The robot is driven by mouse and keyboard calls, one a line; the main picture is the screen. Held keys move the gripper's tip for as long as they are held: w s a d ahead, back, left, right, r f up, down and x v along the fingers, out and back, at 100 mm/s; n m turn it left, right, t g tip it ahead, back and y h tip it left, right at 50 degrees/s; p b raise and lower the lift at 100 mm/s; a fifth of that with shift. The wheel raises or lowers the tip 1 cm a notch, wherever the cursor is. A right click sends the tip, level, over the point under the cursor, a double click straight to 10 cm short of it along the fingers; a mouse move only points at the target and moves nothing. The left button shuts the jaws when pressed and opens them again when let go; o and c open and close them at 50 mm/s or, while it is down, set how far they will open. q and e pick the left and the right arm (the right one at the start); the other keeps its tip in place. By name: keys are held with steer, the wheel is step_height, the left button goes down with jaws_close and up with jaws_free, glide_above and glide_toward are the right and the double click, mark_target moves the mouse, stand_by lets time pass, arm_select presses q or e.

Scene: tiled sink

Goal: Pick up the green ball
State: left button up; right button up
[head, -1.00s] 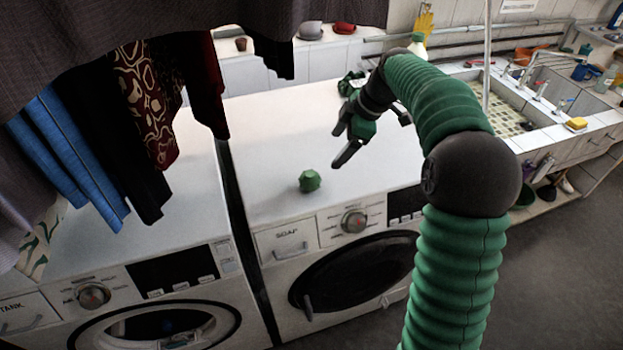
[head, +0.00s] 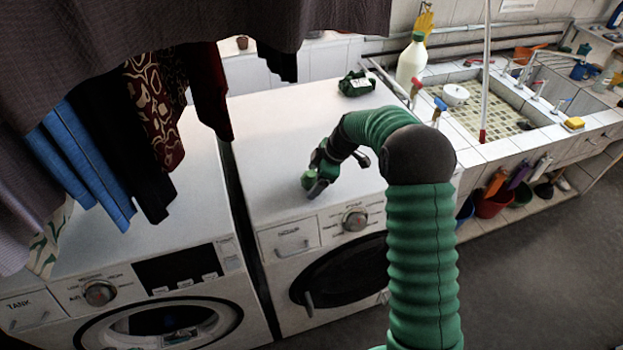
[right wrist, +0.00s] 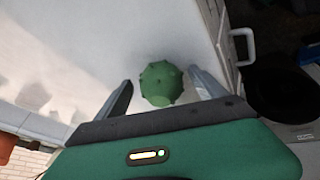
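The green ball (head: 308,179), small and knobbly, sits on the white top of the right washing machine near its front edge. It also shows in the right wrist view (right wrist: 162,83), between the two grey fingers and slightly beyond their tips. My right gripper (head: 314,188) is right at the ball in the head view, partly covering it. In the right wrist view my right gripper (right wrist: 160,88) is open, one finger on each side of the ball, with gaps visible. My left gripper is not in view.
The washing machine top (head: 270,130) is mostly clear. A dark green item (head: 356,84) lies at its back, with a white bottle (head: 411,62) to the right. Hanging clothes (head: 150,110) fill the upper left. A tiled sink (head: 490,105) stands at right.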

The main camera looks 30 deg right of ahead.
steer(key=c, duration=1.5)
